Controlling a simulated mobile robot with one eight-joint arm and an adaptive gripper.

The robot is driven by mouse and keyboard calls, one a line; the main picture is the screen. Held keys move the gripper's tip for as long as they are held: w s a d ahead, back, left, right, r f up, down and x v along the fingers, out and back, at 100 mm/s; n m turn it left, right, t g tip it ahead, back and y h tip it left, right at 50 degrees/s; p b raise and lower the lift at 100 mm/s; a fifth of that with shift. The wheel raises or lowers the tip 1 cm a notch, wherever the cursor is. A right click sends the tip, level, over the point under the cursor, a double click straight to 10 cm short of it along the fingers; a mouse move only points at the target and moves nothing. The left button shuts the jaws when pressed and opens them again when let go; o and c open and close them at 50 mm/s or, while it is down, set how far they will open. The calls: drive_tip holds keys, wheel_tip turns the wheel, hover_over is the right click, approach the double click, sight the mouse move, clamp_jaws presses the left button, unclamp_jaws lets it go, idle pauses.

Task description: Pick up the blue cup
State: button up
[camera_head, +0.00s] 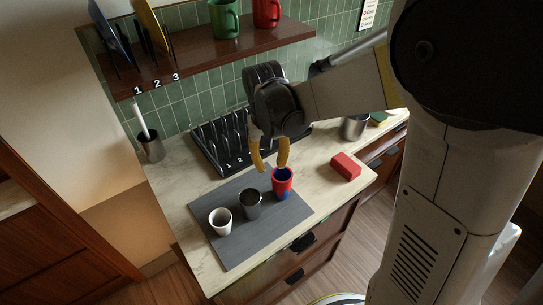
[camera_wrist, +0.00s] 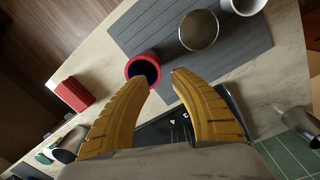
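No wholly blue cup shows. A red cup with a blue inside and a blue patch low on its side (camera_head: 283,186) stands upright on the right part of a grey mat (camera_head: 232,251). My gripper (camera_head: 270,168) is open and empty, pointing down just above and behind this cup. In the wrist view, the cup's red rim and dark blue inside (camera_wrist: 143,68) lie just beyond the fingertips (camera_wrist: 161,78), nearer the left one. I cannot tell whether a finger touches it.
A dark grey cup (camera_head: 251,204) and a white cup (camera_head: 220,222) stand left on the mat. A red box (camera_head: 345,166) lies to the right. A black numbered rack (camera_head: 207,147) is behind. A shelf (camera_head: 205,58) with green and red mugs hangs above.

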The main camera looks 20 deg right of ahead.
drive_tip(key=b, duration=0.1)
approach(274, 195)
drive_tip(key=f, duration=0.2)
drive_tip(key=f+b, duration=0.1)
drive_tip(key=f, duration=0.1)
drive_tip(key=f+b, duration=0.1)
drive_tip(key=f, duration=0.1)
drive_tip(key=shift+w+d, duration=0.3)
clamp_jaws()
